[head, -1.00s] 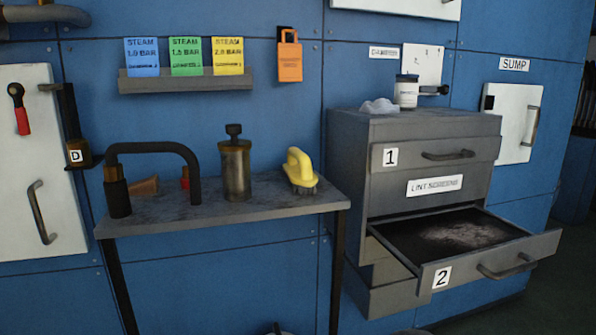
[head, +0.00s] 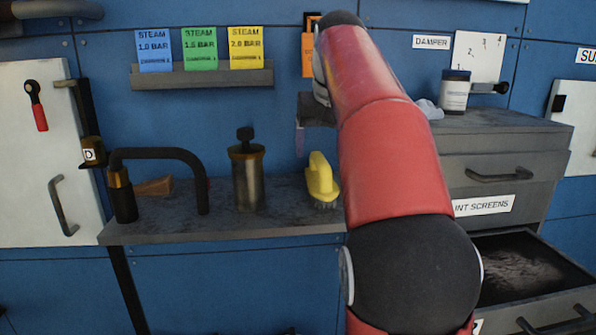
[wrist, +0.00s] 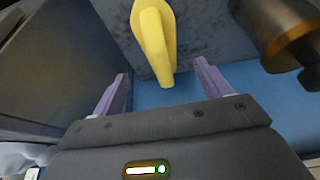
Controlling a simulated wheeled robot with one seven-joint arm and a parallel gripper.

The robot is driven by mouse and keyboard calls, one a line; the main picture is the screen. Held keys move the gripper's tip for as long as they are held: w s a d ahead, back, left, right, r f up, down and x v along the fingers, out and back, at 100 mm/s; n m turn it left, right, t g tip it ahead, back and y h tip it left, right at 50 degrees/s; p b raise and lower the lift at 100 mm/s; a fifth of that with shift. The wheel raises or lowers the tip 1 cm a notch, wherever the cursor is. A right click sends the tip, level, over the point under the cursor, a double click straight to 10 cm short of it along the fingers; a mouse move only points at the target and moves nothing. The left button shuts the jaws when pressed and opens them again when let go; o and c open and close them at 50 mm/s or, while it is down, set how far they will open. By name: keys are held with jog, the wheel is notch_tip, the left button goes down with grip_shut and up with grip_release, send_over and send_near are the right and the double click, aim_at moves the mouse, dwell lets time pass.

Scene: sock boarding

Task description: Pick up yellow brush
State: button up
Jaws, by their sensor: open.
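The yellow brush (head: 321,180) stands bristles down near the right end of the grey shelf table (head: 280,225), its yellow handle on top. In the wrist view its yellow handle (wrist: 156,42) lies ahead of and between the fingers. My gripper (wrist: 160,88) is open and empty, with a purple finger on either side. In the head view my gripper (head: 301,138) is above and slightly left of the brush, partly hidden behind my red arm. The fingers appear apart from the brush.
A metal canister (head: 248,178) stands left of the brush and shows at the wrist view's upper right (wrist: 285,35). A black curved pipe (head: 160,153) is farther left. The drawer cabinet (head: 535,140) at right has an open lower drawer (head: 525,318).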

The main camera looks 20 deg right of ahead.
aim_at(321, 159)
jog(key=shift+w+d, duration=0.1)
jog(key=shift+w, duration=0.2)
jog(key=b+x, duration=0.2)
jog(key=x, duration=0.5)
jog(key=shift+w+f, duration=0.15)
jog(key=shift+f, duration=0.05)
jog(key=c, duration=1.1)
